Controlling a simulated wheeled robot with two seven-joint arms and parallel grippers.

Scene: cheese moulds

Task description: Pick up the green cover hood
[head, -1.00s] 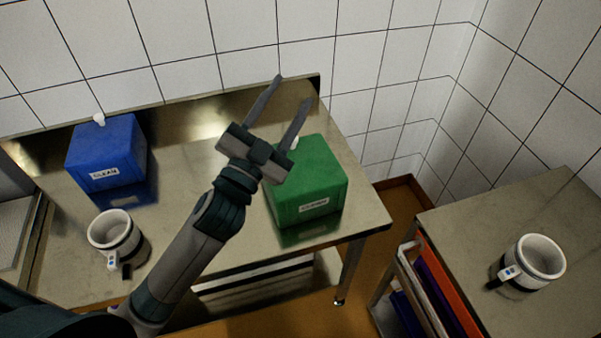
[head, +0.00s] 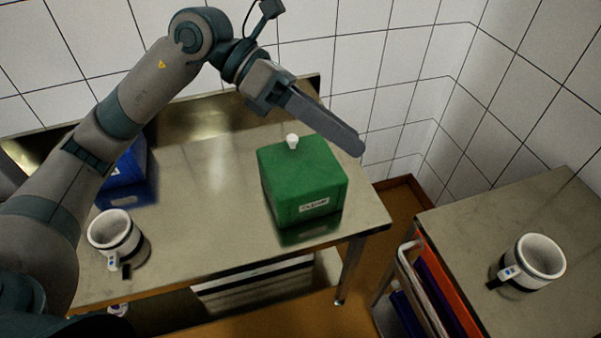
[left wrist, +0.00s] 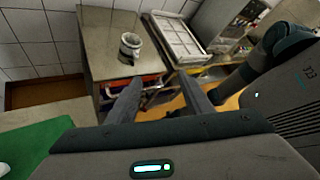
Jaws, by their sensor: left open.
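The green cover hood (head: 302,180) stands upright on the steel table, with a white knob on top and a white label on its front. Part of it shows at the lower left of the left wrist view (left wrist: 38,143). My left gripper (head: 345,140) is above and just behind the hood, its fingers pointing right and downward, apart from it. In the left wrist view the two fingers (left wrist: 160,95) stand apart with nothing between them. My right gripper is in neither view.
A blue hood (head: 125,170) is partly hidden behind my left arm. A white mould with a dark band (head: 112,232) stands at the table's front left. Another mould (head: 540,257) is on the right-hand table (head: 470,215). A tiled wall (head: 400,60) closes the back. The steel table's middle (head: 200,200) is clear.

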